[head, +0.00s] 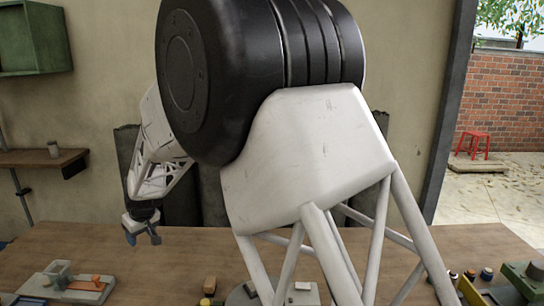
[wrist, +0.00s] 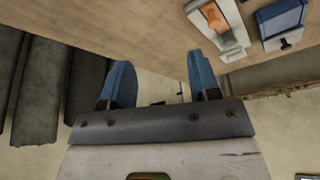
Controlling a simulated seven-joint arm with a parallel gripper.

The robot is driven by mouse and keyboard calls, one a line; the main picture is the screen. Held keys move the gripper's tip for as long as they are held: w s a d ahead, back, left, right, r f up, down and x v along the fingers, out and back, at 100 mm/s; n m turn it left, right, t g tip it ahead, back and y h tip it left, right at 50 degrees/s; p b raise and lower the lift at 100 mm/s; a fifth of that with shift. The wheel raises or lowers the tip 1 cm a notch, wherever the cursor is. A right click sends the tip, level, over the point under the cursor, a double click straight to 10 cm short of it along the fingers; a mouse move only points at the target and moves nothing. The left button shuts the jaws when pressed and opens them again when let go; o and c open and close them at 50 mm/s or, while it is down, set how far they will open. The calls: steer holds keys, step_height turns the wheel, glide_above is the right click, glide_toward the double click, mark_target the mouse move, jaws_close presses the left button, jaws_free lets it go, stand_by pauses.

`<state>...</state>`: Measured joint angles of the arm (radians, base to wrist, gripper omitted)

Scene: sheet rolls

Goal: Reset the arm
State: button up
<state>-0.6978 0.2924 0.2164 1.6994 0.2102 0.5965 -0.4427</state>
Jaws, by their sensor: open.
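My gripper (head: 142,238) hangs at the left in the head view, above the far part of the wooden table (head: 185,262). Its two blue fingers are apart, with nothing between them. In the wrist view the gripper (wrist: 160,82) also shows spread fingers and an empty gap. My large white and black arm fills the middle of the head view and hides much of the table behind it.
Dark upright rolls (head: 126,150) stand against the wall behind my gripper. A tray with an orange piece (head: 92,283) lies at the table's front left. Small jars (head: 486,273) and a green box (head: 524,279) stand at right. A shelf (head: 45,160) juts out at left.

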steer(key=s+d+r+m+h, duration=0.1)
steer(key=s+d+r+m, duration=0.3)
steer(key=d, duration=0.8)
steer(key=s+d+r+n, duration=0.1)
steer(key=s+d+r, duration=0.3)
steer(key=d, duration=0.8)
steer(key=s+d+r+m+h, duration=0.15)
steer(key=d+r, duration=0.45)
steer(key=d, duration=0.6)
steer(key=s+d+f+m, duration=0.1)
steer(key=s+d+m, duration=0.2)
steer(key=s+d, duration=0.8)
steer(key=s+d+f+m+h, duration=0.1)
steer(key=s+d+m, duration=0.3)
steer(key=s+d, duration=0.8)
steer(key=shift+s+d, duration=0.25)
steer(key=shift+s, duration=2.4)
steer(key=shift+f, duration=0.1)
